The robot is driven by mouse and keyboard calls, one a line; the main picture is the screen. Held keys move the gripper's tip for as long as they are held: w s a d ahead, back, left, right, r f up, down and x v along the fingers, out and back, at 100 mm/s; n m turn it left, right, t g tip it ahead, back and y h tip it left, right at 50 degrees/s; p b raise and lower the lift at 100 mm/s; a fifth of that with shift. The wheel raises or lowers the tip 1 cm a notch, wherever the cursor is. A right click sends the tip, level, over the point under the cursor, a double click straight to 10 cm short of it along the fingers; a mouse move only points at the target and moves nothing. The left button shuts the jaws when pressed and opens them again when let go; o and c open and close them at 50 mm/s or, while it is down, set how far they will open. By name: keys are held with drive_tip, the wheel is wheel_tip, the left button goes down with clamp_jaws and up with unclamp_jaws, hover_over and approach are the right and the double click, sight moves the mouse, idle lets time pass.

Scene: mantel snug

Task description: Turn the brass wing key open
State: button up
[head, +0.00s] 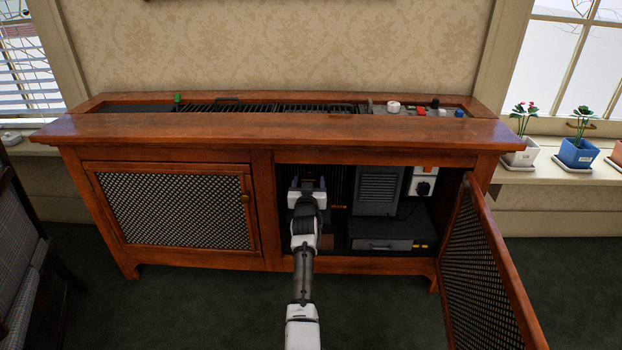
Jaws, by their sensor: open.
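My gripper (308,184) reaches into the open right-hand compartment of the wooden cabinet (180,126), near that compartment's left side. It is small and seen from behind; its jaws are open. I cannot make out a brass wing key in front of it; my gripper and arm hide part of the compartment there. Small orange marks (339,207) show just right of my gripper. A small brass-coloured fitting (245,198) sits on the right edge of the shut left mesh door (170,208); I cannot tell whether it is the wing key.
The right mesh door (487,265) stands open toward me. Inside the compartment are a grey louvred box (378,190), a low grey unit (382,244) and a white socket (423,187). Potted plants (577,152) stand on the right sill. A chair (25,265) is at left. Green carpet lies in front.

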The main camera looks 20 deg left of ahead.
drive_tip(key=shift+w, duration=0.15)
drive_tip(key=shift+r, duration=0.1)
drive_tip(key=shift+c, duration=0.3)
drive_tip(key=c, duration=0.9)
